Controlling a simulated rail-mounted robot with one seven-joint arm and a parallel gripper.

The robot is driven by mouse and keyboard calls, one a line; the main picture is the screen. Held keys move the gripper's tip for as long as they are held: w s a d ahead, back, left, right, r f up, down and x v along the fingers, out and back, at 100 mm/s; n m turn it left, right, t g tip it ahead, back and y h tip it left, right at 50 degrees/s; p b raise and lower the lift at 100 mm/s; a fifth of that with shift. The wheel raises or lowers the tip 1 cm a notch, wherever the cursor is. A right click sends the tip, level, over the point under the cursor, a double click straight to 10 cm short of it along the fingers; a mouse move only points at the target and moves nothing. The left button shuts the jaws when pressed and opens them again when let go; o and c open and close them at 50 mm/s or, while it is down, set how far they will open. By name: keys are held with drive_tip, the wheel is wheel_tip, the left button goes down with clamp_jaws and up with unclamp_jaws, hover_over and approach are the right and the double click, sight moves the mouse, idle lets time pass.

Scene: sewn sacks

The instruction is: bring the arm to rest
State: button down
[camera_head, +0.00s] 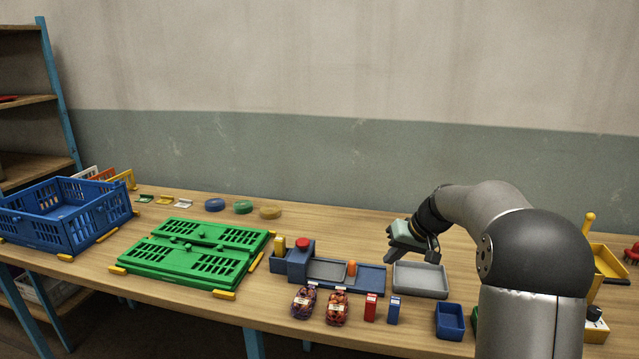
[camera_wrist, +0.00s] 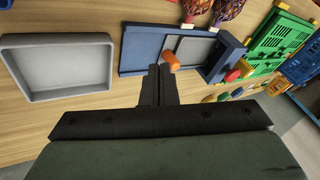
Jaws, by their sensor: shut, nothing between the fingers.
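My gripper (camera_head: 414,240) hangs over the table at the right of centre in the head view, near the back edge of the grey tray. In the wrist view its two dark fingers (camera_wrist: 158,86) are together with nothing between them. In that view the fingers point toward a blue-grey station with an orange piece (camera_wrist: 172,60) beyond their tips. My arm reaches in from the right and hides part of the table behind it.
The grey tray (camera_head: 420,292) is empty. Left of it stand the blue-grey station (camera_head: 370,279), two netted sacks (camera_head: 337,308), a folded green crate (camera_head: 180,268) and a blue crate (camera_head: 45,233). A small blue bin (camera_head: 450,322) is at the front. The back middle of the table is mostly clear.

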drive_tip(key=s+a+g+h, duration=0.1)
drive_tip(key=s+a, duration=0.3)
drive_tip(key=s, duration=0.5)
drive_tip(key=s+a+g+h, duration=0.1)
drive_tip(key=s+a, duration=0.3)
drive_tip(key=s, duration=0.5)
drive_tip(key=s+f+h, duration=0.1)
drive_tip(key=s+f, duration=0.1)
drive_tip(key=s, duration=0.8)
drive_tip(key=s+f+g+h, duration=0.1)
drive_tip(key=s+f, duration=0.1)
drive_tip(key=s, duration=0.8)
drive_tip(key=shift+s+a+f+g+h, duration=0.2)
drive_tip(key=shift+f+g+h, duration=0.1)
drive_tip(key=shift+h, duration=0.1)
